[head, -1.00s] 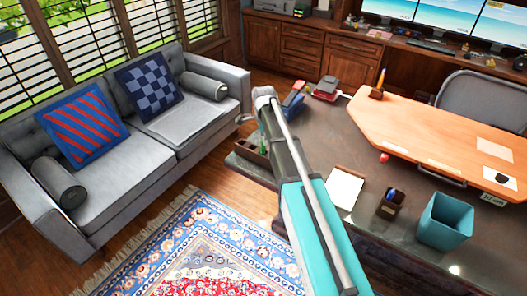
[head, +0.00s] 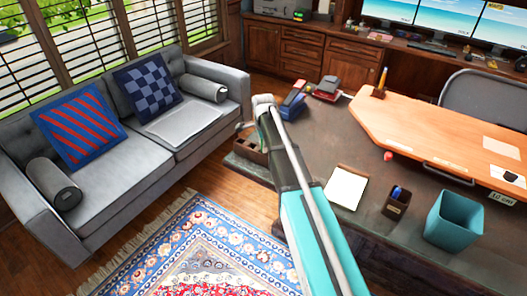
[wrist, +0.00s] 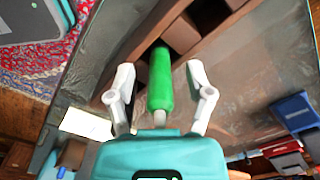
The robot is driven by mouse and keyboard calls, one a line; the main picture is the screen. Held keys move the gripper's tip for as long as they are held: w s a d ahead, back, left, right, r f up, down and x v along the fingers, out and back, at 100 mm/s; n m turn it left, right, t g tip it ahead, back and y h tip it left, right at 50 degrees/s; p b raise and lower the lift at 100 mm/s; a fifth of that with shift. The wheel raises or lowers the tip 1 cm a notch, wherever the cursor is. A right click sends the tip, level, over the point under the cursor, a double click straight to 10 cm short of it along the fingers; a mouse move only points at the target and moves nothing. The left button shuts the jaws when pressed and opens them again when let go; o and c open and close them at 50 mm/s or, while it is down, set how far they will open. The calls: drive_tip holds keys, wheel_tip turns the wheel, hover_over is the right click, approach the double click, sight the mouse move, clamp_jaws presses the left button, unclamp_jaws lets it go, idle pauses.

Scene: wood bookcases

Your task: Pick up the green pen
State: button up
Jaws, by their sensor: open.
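The green pen (wrist: 161,80) is in the wrist view, a thick green barrel with a pale end toward my gripper. Its far end is at the wooden organizer (wrist: 133,51); I cannot tell how deep it sits there. My gripper (wrist: 159,68) is open, with one white finger on each side of the pen and a visible gap on both sides. In the head view my arm hides most of the gripper and pen, and the organizer (head: 248,149) shows at the left edge of the dark desk (head: 320,140).
On the desk are a red stapler-like item (head: 327,88), a blue one (head: 292,106), a notepad (head: 345,188), a dark pen cup (head: 397,203) and a teal bin (head: 453,220). A grey sofa (head: 110,195) stands left, beyond open floor and a rug (head: 190,250).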

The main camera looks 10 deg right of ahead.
drive_tip(key=shift+c, duration=0.3)
clamp_jaws()
idle(0.3)
drive_tip(key=shift+r, duration=0.2)
wheel_tip(320, 180, up, 10)
drive_tip(key=p, duration=1)
drive_tip(key=shift+f, duration=0.2)
drive_tip(key=shift+a, duration=0.1)
idle(0.7)
